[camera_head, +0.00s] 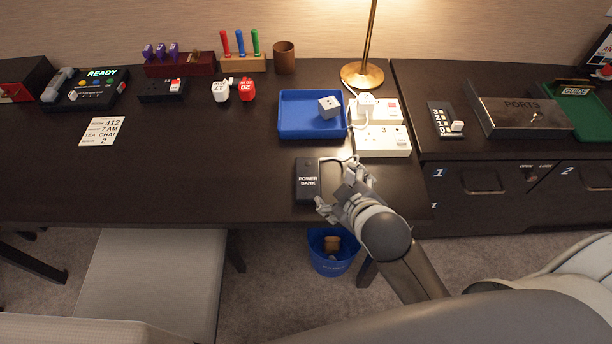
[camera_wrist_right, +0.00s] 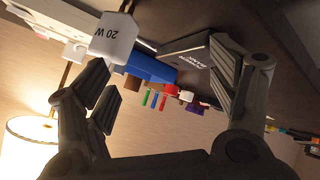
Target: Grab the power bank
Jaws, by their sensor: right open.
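The power bank (camera_head: 308,190) is a dark, flat block with white lettering, lying on the desk near its front edge. My left gripper is not in view.
The white power strip (camera_head: 382,148) and a brass lamp (camera_head: 362,76) stand behind my right gripper. A blue bin (camera_head: 322,262) is below the desk edge. The desk left of the power bank is clear.

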